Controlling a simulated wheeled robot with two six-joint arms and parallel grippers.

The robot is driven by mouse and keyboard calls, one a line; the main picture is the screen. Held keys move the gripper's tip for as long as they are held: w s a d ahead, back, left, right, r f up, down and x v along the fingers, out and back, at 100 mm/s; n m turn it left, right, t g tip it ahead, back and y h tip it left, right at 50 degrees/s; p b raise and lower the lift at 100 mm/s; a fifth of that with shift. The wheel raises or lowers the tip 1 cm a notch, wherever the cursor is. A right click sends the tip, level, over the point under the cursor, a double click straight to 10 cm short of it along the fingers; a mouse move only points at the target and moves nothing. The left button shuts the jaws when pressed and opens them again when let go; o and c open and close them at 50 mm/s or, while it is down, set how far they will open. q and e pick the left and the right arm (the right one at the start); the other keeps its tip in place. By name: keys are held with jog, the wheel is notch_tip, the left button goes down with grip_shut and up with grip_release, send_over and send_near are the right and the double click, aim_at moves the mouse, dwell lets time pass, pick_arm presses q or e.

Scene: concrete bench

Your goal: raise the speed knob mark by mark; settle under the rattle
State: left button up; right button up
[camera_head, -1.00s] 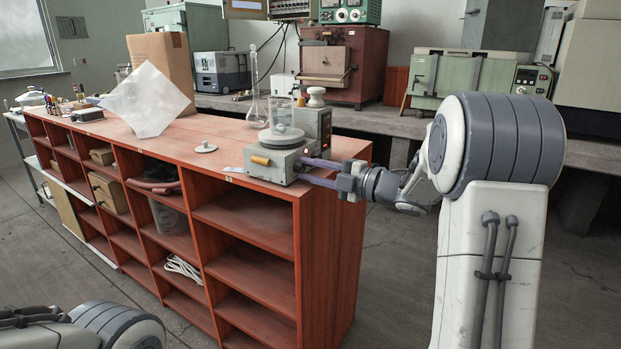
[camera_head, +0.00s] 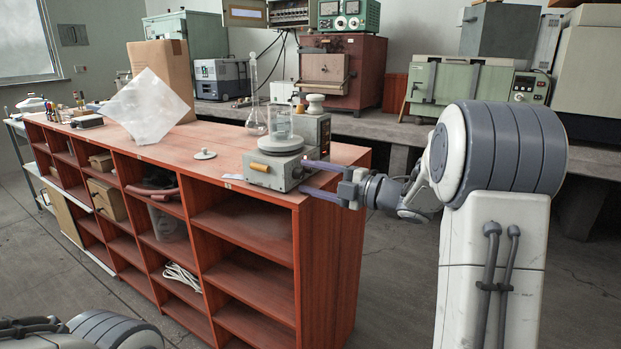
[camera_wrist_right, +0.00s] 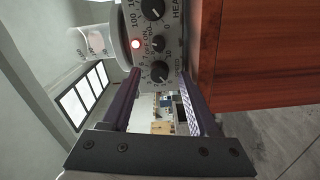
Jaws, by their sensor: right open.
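The grey stirring hotplate (camera_head: 270,172) stands on the near right end of the red shelf unit, with a glass beaker (camera_head: 283,128) on its round plate. In the right wrist view its panel carries a black speed knob (camera_wrist_right: 160,71), a black heat knob (camera_wrist_right: 152,9), an off/on switch and a glowing red lamp (camera_wrist_right: 136,43). My right gripper (camera_head: 302,176) is open at the panel, one purple finger on each side of the speed knob, with no clear contact. The knob's exact mark is hard to read. My left gripper is out of view; only arm parts show at bottom left.
A flask (camera_head: 254,100) and a white-knobbed object (camera_head: 315,104) stand behind the hotplate. A small lid (camera_head: 204,154) lies to its left. A tilted clear sheet (camera_head: 150,108) and cardboard box (camera_head: 163,73) stand farther left. The shelf top between is mostly clear.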

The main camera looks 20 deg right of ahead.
jog(key=v, duration=1)
jog(key=shift+p, duration=0.4)
